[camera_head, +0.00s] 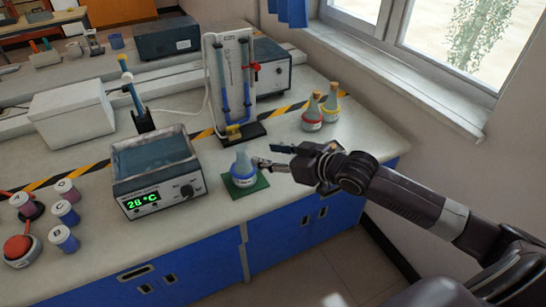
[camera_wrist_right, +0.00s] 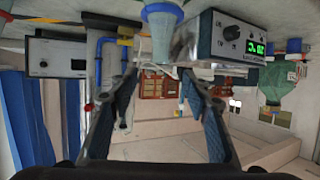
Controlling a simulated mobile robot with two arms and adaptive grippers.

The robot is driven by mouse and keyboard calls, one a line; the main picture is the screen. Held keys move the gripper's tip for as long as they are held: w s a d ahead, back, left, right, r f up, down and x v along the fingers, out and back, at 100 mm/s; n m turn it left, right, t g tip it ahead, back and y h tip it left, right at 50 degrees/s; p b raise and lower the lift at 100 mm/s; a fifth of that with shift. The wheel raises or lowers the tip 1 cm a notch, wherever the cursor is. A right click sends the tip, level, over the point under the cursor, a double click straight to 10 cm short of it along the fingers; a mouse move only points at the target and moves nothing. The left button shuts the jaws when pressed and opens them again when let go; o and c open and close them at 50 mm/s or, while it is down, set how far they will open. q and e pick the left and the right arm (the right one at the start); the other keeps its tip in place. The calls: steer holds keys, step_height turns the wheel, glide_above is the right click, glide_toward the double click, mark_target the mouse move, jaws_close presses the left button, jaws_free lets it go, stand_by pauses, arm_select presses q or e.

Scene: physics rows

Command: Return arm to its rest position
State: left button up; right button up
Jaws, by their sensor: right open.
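My right arm comes in from the right in the head view. Its gripper (camera_head: 271,156) is open and empty, with its fingers pointing left toward a small conical flask (camera_head: 242,168). The flask has a blue ring and stands upright on a green pad (camera_head: 259,184) near the bench's front edge. The lower fingertip is close beside the flask; I cannot tell whether it touches. In the right wrist view, which is upside down, the open fingers (camera_wrist_right: 157,98) are spread and the flask (camera_wrist_right: 161,32) shows beyond them. My left gripper is out of view.
A water bath (camera_head: 155,168) reading 28 °C stands left of the flask. Behind are a tube stand (camera_head: 233,80) and two flasks with red and yellow rings (camera_head: 320,112). Labelled cups (camera_head: 65,212) and a red button (camera_head: 18,248) are at left. The window sill (camera_head: 400,90) borders the right.

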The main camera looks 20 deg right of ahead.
steer(key=shift+v, duration=0.8)
steer(key=s+a+f+g+h, duration=0.2)
steer(key=s+a+f+g, duration=0.3)
steer(key=s+f, duration=0.8)
steer(key=s+f+m+g+h, duration=0.1)
steer(key=s+f+g+h, duration=0.15)
steer(key=s, duration=0.55)
steer(key=s+f+m+g+h, duration=0.1)
steer(key=s+f+m, duration=0.15)
steer(key=s, duration=0.65)
step_height(320, 180, down, 26)
steer(key=s+g, duration=0.2)
steer(key=s+d+f, duration=0.2)
steer(key=s+f, duration=0.6)
steer(key=s+d+f+n, duration=0.1)
steer(key=s+f, duration=0.8)
steer(key=shift+s+d+g, duration=0.3)
steer(key=shift+d+g, duration=0.05)
